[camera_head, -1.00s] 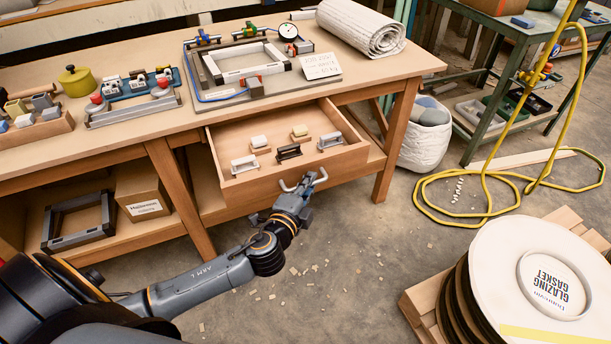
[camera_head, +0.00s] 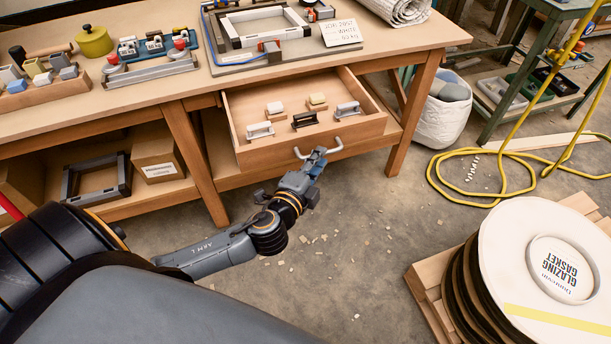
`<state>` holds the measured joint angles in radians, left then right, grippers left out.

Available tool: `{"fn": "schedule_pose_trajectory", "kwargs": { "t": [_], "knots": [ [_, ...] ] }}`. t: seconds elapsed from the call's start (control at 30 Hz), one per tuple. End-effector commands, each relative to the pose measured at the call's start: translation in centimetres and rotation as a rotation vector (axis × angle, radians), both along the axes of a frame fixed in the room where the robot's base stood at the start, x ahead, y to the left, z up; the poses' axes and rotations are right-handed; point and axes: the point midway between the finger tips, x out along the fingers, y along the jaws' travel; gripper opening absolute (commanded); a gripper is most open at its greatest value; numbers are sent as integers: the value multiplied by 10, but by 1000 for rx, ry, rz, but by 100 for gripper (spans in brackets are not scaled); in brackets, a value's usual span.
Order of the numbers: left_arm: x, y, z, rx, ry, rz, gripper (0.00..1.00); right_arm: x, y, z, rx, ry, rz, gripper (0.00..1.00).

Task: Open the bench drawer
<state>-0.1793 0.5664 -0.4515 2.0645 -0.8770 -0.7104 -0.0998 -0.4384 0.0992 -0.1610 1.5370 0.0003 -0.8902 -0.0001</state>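The wooden bench drawer (camera_head: 345,138) stands pulled out from under the bench top, its inside in view. Its pale bent handle (camera_head: 335,146) is on the front panel. My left gripper (camera_head: 317,156) is at the handle, with its fingers across the middle of the bar, and looks shut on it. The fingers partly hide the bar. My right gripper is not in view.
Several small blocks and grey holders lie in the drawer, one a black holder (camera_head: 305,120). The wooden bench (camera_head: 150,91) carries fixtures and tools. A gasket reel (camera_head: 505,260) stands at right; a yellow hose (camera_head: 440,185) lies behind it. Floor before the drawer is mostly clear.

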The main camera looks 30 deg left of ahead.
Motion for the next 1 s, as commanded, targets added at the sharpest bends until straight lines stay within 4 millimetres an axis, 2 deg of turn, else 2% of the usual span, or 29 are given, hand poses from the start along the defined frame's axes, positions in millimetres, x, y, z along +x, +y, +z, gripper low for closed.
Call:
{"fn": "schedule_pose_trajectory", "kwargs": {
  "t": [0.03, 0.2, 0.4, 0.6, 1.0],
  "knots": [
    [-13, -1, 0, -2, 5, 1, 20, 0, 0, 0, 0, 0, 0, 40],
    [-46, -3, 5, -2, 5, 2, 20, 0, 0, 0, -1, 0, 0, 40],
    [-73, -5, 10, -3, 3, 2, 20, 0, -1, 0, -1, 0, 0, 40],
    [-84, -5, 12, -1, 2, 2, 20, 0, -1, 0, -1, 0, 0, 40],
    [-84, -5, 12, -1, 1, 2, 20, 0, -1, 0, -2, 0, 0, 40]
  ]
}}
